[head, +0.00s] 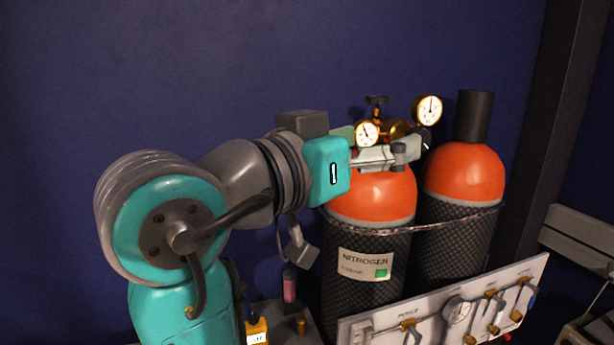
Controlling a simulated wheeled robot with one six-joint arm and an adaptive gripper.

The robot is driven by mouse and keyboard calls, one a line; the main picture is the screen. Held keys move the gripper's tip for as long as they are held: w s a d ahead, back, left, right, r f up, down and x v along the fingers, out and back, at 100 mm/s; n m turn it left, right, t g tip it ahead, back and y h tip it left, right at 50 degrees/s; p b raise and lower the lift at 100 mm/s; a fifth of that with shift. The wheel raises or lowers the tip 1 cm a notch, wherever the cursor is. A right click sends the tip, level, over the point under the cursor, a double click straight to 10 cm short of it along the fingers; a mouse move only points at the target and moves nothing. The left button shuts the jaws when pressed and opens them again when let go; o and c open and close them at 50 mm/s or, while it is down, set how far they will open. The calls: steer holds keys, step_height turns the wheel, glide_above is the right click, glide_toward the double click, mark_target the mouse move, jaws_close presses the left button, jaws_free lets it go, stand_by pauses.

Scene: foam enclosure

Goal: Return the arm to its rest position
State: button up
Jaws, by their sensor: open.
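My arm reaches from the lower left toward the middle in the head view, in teal and grey. My gripper (408,154) is at its end, in front of the upper part of the nitrogen cylinder (375,197). Its grey fingers look open, and I see nothing held between them. They overlap the area just below the brass regulator (398,129) in the picture. I cannot tell whether they touch the cylinder or the regulator. The cylinder's orange top is partly hidden by the gripper.
A second orange-topped cylinder (463,173) with a black cap stands to the right. A white valve panel (445,318) with a gauge and brass valves is at the lower right. A dark post (548,130) stands behind it. The blue wall at upper left is clear.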

steer(key=w+f+n+t+y, duration=0.3)
steer(key=w+f+n, duration=0.15)
steer(key=f, duration=0.65)
steer(key=w+f+n+t+y, duration=0.25)
steer(key=f+n, duration=0.35)
steer(key=f, duration=0.6)
steer(key=s+d+f+n+y, duration=0.2)
steer(key=s+f+y, duration=0.1)
steer(key=f, duration=0.7)
steer(key=s+d+f+n+y, duration=0.2)
steer(key=s+f+n+y, duration=0.1)
steer(key=f, duration=0.7)
steer(key=s+d+f+g+y, duration=0.1)
steer(key=s+d+f+y, duration=0.1)
steer(key=s+f, duration=0.55)
steer(key=s+d+f+g+y, duration=0.15)
steer(key=s+f, duration=0.35)
steer(key=s, duration=0.5)
steer(key=s+d+m, duration=0.2)
steer(key=s+m, duration=0.1)
steer(key=s, duration=0.7)
steer(key=s+d+r+m+h, duration=0.1)
steer(key=s+m, duration=0.2)
steer(key=s, duration=0.6)
steer(key=shift+s+d+r, duration=0.2)
steer(key=shift+s+d, duration=0.15)
steer(key=shift+d, duration=0.05)
